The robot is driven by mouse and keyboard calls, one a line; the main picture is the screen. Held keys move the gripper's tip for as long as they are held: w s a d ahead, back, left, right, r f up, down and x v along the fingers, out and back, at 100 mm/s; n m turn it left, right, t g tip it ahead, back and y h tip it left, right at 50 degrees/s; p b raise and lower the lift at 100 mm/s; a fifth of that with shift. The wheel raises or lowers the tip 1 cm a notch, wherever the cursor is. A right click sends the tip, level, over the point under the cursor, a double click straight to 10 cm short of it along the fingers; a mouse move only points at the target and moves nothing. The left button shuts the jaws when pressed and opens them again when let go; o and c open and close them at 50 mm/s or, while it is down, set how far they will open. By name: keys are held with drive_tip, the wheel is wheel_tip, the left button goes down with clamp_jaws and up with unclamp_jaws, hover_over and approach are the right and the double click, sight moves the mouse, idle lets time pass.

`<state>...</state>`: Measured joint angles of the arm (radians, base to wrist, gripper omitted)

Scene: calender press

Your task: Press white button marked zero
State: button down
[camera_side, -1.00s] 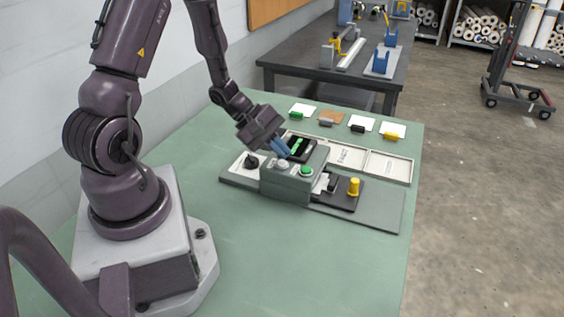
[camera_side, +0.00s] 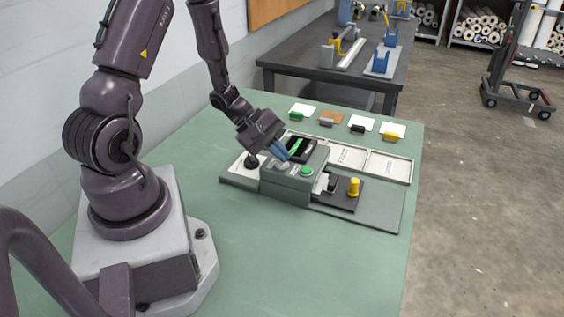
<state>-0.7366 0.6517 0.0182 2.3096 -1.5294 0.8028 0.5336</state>
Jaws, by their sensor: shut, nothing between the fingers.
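The white button (camera_side: 281,166) sits on the sloped top of the grey control box, left of a green button (camera_side: 306,170). My gripper (camera_side: 284,157) is shut and empty, with its blue fingertips pointing down at the white button. The fingertips partly cover the button, and they look to be at or just above it; I cannot tell whether they touch. The zero mark is too small to read. A dark display (camera_side: 300,148) with green digits is partly hidden behind the gripper.
A black knob (camera_side: 251,161) stands left of the box and a yellow knob (camera_side: 353,187) to its right. White trays (camera_side: 388,167) lie behind at right. Several clips with cards line the back of the green table (camera_side: 290,260). The table's front is clear.

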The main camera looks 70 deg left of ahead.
sight(280, 164)
drive_tip(key=shift+f, duration=0.3)
idle(0.4)
drive_tip(key=shift+r, duration=0.8)
drive_tip(key=shift+r, duration=2.5)
